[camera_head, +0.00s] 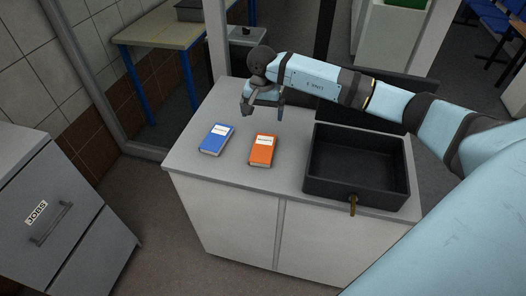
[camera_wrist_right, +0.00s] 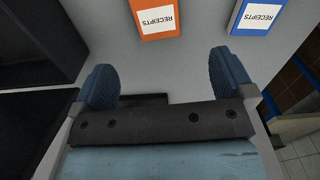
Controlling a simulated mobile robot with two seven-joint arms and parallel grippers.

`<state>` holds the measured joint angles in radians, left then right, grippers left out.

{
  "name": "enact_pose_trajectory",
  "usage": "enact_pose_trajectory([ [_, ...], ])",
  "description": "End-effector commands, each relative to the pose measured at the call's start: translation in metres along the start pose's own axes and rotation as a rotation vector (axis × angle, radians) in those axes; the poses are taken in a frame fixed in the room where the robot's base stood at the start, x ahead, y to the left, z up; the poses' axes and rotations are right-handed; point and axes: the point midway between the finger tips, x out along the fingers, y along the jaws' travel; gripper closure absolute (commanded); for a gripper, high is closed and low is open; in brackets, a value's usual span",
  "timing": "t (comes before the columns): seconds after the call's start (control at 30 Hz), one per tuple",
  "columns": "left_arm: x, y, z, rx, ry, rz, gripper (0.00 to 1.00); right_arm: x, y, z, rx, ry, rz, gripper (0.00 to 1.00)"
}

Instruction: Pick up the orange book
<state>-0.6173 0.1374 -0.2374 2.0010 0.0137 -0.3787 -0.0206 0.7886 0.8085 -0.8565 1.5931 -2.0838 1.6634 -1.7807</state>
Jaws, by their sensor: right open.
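My right gripper (camera_head: 262,115) is open and empty, above the counter's back part, beyond the orange book in the head view. In the right wrist view its two blue fingertips (camera_wrist_right: 165,78) are spread apart, with the orange book ahead of them. My left gripper is not in view.
The counter top (camera_head: 190,165) is clear around the books. A grey drawer cabinet (camera_head: 60,215) stands at left. A wooden table (camera_head: 165,28) stands behind.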

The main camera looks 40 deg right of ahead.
Motion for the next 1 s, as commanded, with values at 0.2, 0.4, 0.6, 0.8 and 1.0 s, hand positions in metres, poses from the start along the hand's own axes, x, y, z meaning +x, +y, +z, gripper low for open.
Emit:
enact_pose_trajectory([
  [0.2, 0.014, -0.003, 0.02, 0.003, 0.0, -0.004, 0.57, 0.05, 0.0, 0.002, 0.001, -0.006, 0.001, 0.0],
  [0.4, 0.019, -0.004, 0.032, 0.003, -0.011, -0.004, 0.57, 0.071, 0.0, 0.002, 0.002, -0.004, -0.003, 0.0],
  [0.6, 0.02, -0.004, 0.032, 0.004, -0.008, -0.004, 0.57, 0.088, 0.004, 0.006, 0.002, -0.006, 0.0, 0.0],
  [0.8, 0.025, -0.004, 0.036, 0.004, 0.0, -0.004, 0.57, 0.119, 0.006, 0.009, 0.002, -0.006, -0.004, 0.0],
  [1.0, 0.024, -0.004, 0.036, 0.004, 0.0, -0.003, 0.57, 0.122, 0.006, 0.009, 0.002, -0.003, -0.003, 0.0],
])
